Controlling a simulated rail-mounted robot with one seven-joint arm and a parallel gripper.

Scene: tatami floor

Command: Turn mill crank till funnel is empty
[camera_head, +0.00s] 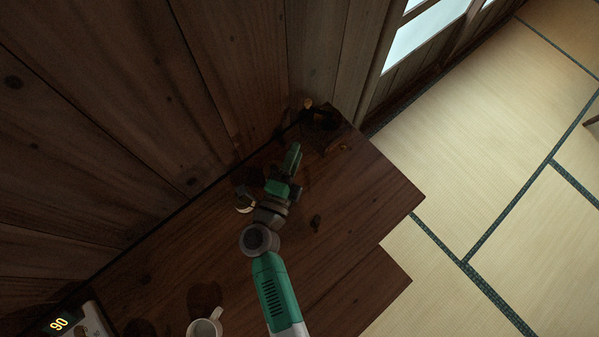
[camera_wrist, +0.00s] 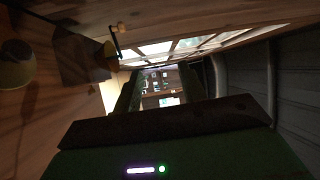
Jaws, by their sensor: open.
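The dark mill (camera_head: 322,118) stands at the far right corner of the wooden counter, against the plank wall. A small tan knob (camera_head: 308,103) shows at its top. In the wrist view the mill (camera_wrist: 82,58) is at upper left, with a thin dark crank (camera_wrist: 114,42) ending in a yellowish knob (camera_wrist: 121,27). My green gripper (camera_head: 291,162) is short of the mill and apart from it. In the wrist view my gripper (camera_wrist: 158,90) is open, with nothing between its fingers. The funnel and its contents cannot be made out in the dark.
A pale round vessel (camera_head: 243,207) stands beside my wrist, partly hidden. A white mug (camera_head: 204,327) and a device with a lit "90" display (camera_head: 60,324) are near the bottom. The counter (camera_head: 365,195) is clear to the right, ending above the tatami (camera_head: 440,160).

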